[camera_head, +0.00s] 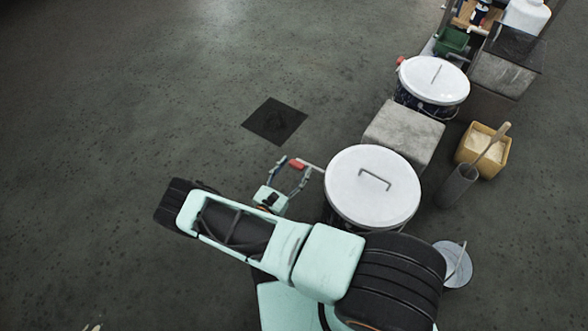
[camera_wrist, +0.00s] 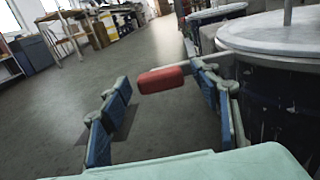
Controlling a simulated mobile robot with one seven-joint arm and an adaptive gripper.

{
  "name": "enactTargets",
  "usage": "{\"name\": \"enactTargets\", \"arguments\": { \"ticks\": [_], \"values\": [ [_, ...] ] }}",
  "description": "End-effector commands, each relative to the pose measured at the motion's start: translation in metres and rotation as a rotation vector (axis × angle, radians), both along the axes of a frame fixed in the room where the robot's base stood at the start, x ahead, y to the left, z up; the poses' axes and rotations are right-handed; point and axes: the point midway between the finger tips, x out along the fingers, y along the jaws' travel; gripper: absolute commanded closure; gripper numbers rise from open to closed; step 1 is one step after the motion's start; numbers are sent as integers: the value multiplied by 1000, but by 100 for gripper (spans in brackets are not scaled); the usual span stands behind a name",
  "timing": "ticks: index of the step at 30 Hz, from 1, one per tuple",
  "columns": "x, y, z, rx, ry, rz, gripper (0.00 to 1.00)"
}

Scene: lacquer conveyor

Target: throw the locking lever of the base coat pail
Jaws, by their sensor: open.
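The near pail, dark with a white lid (camera_head: 373,187), stands right of my gripper in the head view; its rim shows at the right in the wrist view (camera_wrist: 270,36). No label tells which coat it holds. Its lever sticks out to the left and ends in a red grip (camera_head: 297,164). The red grip (camera_wrist: 162,79) lies between my two blue fingers in the wrist view, its right end close to the right finger. My gripper (camera_head: 293,168) is open around the grip; the left finger is clear of it. Contact with the right finger cannot be told.
A second white-lidded pail (camera_head: 433,80) with its own red grip (camera_head: 400,60) stands farther back. A grey block (camera_head: 404,135) is between the pails. A yellow tub (camera_head: 483,150) and a dark cylinder (camera_head: 457,187) stand to the right. The floor at left is open, with a dark square (camera_head: 274,121).

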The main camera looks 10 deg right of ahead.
Motion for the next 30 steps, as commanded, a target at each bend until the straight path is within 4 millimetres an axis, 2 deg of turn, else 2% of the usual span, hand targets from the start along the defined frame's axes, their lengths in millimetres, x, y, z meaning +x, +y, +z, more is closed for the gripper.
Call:
{"name": "enactTargets", "arguments": {
  "ticks": [5, 21, 30],
  "values": [
    [0, 0, 0, 0, 0, 0, 43],
    [0, 0, 0, 0, 0, 0, 100],
    [-1, 4, 0, 1, -1, 0, 100]
  ]
}}
